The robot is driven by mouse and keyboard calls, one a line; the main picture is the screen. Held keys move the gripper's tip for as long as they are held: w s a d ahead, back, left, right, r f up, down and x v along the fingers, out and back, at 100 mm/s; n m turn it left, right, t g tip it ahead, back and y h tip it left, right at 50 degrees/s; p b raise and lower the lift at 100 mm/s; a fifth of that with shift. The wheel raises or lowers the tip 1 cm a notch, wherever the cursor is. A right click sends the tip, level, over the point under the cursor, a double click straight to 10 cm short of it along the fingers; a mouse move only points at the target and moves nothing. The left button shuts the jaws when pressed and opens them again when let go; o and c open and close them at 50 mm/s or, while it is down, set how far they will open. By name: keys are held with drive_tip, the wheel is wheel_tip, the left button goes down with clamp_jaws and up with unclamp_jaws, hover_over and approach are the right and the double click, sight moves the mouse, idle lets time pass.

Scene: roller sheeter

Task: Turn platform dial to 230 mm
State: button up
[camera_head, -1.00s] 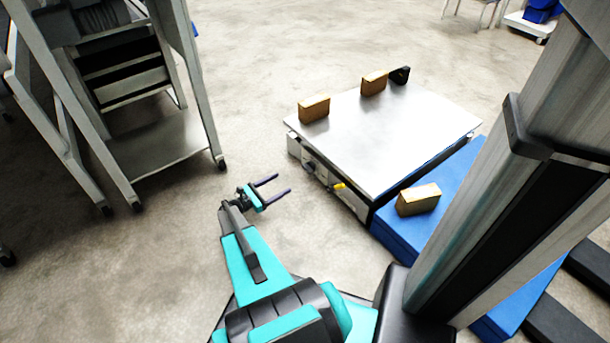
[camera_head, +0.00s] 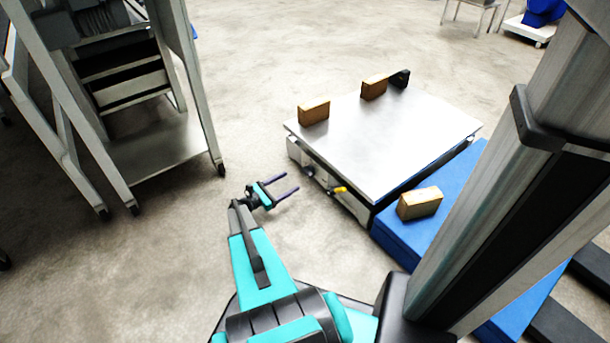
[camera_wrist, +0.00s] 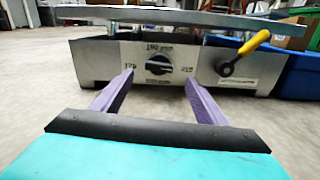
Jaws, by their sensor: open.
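The platform dial (camera_wrist: 158,64) is a round dark knob on the grey front panel of the platform machine. In the wrist view it sits between and beyond my two fingertips. Printed marks surround it: one above reads like 190 mm, and smaller ones at left and right are hard to read. In the head view the dial (camera_head: 309,171) is a small dark spot on the machine's near-left side. My gripper (camera_head: 291,184) is open and empty, with purple fingers pointing at the panel and a gap to it. The fingers also show in the wrist view (camera_wrist: 158,75).
A lever with a yellow handle (camera_wrist: 254,42) is right of the dial. The flat metal platform (camera_head: 390,140) overhangs the panel and bears brown blocks (camera_head: 314,110). A blue base (camera_head: 400,236) with another block is at right. A metal frame (camera_head: 205,110) stands left; floor between is clear.

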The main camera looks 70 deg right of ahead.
sight(306, 173)
drive_tip(key=b+x, duration=0.3)
drive_tip(key=x, duration=0.6)
drive_tip(key=shift+s+d, duration=0.1)
drive_tip(key=shift+d, duration=0.15)
drive_tip(key=c, duration=1)
drive_tip(key=shift+d, duration=0.2)
drive_tip(key=shift+c, duration=0.3)
drive_tip(key=shift+a+r, duration=0.1)
drive_tip(key=shift+a, duration=0.15)
